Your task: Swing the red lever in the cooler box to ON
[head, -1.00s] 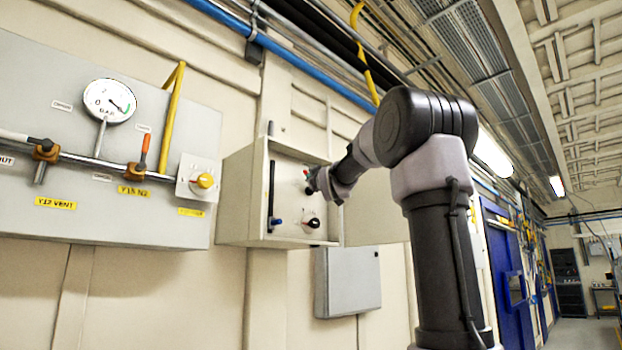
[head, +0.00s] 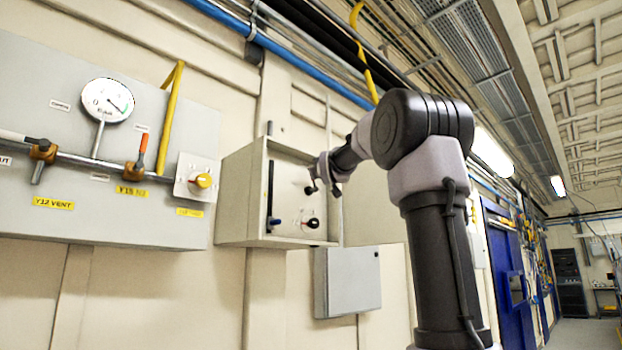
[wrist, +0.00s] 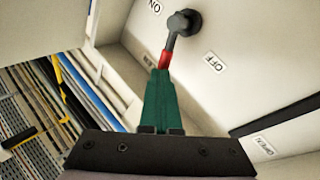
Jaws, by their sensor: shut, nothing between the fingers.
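The cooler box (head: 236,200) is an open pale grey box on the wall. In the wrist view, its lever has a dark round hub (wrist: 184,21) and a red tip (wrist: 165,58). The lever points between the ON label (wrist: 155,6) and the OFF label (wrist: 214,62), at neither one. My gripper (wrist: 161,72) is shut with green fingers; their tips overlap the red tip in view, and I cannot tell if they touch. In the head view, my gripper (head: 323,180) is at the box's right side, just right of the dark hub (head: 308,190), and the red tip is not discernible.
A black bar (head: 270,190) with a blue end and a dark knob (head: 313,223) are also in the box. A grey panel (head: 140,215) with a gauge and valves is at left. A closed grey box (head: 348,282) hangs below.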

